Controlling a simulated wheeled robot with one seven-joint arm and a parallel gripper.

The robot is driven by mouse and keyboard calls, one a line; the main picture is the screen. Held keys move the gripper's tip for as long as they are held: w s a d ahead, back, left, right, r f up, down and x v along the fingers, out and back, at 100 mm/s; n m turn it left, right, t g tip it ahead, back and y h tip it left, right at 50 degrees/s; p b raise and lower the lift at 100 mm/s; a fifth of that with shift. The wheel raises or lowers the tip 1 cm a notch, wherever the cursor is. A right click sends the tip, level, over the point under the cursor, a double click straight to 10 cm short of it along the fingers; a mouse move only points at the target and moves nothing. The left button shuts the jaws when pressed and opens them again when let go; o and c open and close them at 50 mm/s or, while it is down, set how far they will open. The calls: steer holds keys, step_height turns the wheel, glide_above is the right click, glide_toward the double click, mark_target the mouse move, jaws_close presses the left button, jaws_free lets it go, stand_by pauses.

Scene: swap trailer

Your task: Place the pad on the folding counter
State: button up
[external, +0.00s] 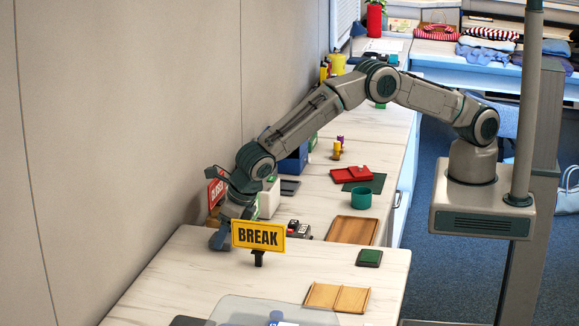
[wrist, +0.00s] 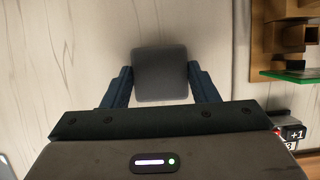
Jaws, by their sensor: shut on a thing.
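A dark grey square pad (wrist: 160,75) shows between the two fingers of my gripper (wrist: 160,85) in the wrist view; the gripper is shut on it. In the external view my gripper (external: 222,238) is low at the left edge of the near, pale wood-grained counter section (external: 190,265), which looks like the folding counter. It is close to the wall and partly behind the yellow BREAK sign.
The BREAK sign (external: 258,236) stands right beside my gripper. A green pad-like block (external: 369,258) and a wooden tray (external: 337,297) lie to the right. A red CLOSED sign (external: 216,192) is behind the gripper. The near counter's left part is clear.

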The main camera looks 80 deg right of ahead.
steer(key=shift+f, duration=0.25)
steer(key=o, duration=0.9)
steer(key=shift+r, duration=0.1)
steer(key=shift+o, duration=0.2)
steer(key=b+v, duration=0.1)
steer(key=v, duration=1.1)
steer(key=shift+r+b, duration=0.2)
steer(key=shift+b, duration=0.2)
